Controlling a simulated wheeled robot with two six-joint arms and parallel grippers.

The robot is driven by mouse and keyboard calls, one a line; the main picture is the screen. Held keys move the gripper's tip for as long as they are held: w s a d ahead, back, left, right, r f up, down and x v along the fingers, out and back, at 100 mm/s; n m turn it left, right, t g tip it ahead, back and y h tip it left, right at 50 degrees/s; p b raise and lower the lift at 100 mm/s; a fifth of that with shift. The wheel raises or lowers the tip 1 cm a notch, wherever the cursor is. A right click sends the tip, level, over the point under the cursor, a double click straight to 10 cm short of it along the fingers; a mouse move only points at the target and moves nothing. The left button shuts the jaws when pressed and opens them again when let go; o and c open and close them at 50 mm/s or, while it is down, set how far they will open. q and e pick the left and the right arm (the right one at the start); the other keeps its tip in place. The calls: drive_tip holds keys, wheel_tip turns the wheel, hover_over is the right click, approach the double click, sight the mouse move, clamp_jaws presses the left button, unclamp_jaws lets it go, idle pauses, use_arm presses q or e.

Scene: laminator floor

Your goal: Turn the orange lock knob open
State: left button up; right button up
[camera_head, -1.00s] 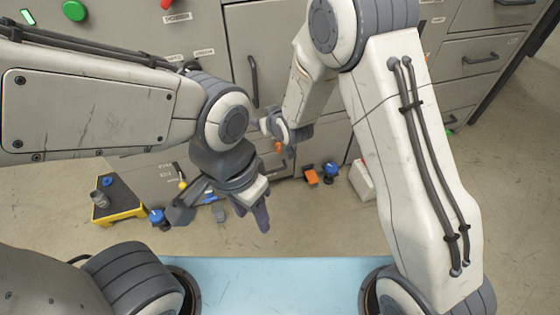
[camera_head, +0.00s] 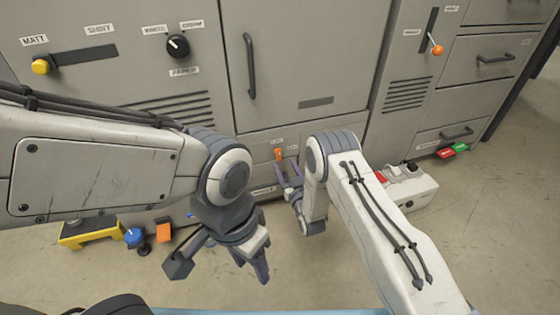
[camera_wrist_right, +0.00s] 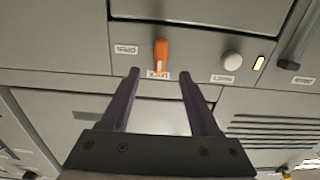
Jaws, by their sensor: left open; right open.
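The orange lock knob (camera_head: 279,154) is on the low grey panel under the tall cabinet door. In the right wrist view the knob (camera_wrist_right: 161,54) stands upright, its lower end at a label that seems to read LOCK; another label, seemingly OPEN, is to its left. My right gripper (camera_head: 288,170) is open and empty, just below the knob in the head view. In the wrist view its fingertips (camera_wrist_right: 159,73) lie below and either side of the knob, not closed on it. My left gripper (camera_head: 253,272) is open and empty above the floor.
A round white button (camera_wrist_right: 231,58) is right of the knob. A black handle (camera_head: 250,66) is on the door above. A white box (camera_head: 411,188) stands on the floor at right. A yellow tray (camera_head: 88,236) and small blue and orange items lie at left.

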sight(279, 155)
drive_tip(key=b+x, duration=0.2)
drive_tip(key=x, duration=0.3)
drive_tip(key=shift+w+a+f, duration=0.1)
drive_tip(key=shift+w, duration=0.15)
drive_tip(key=shift+w+a, duration=0.15)
drive_tip(key=shift+w, duration=0.3)
drive_tip(key=shift+c, duration=0.4)
clamp_jaws()
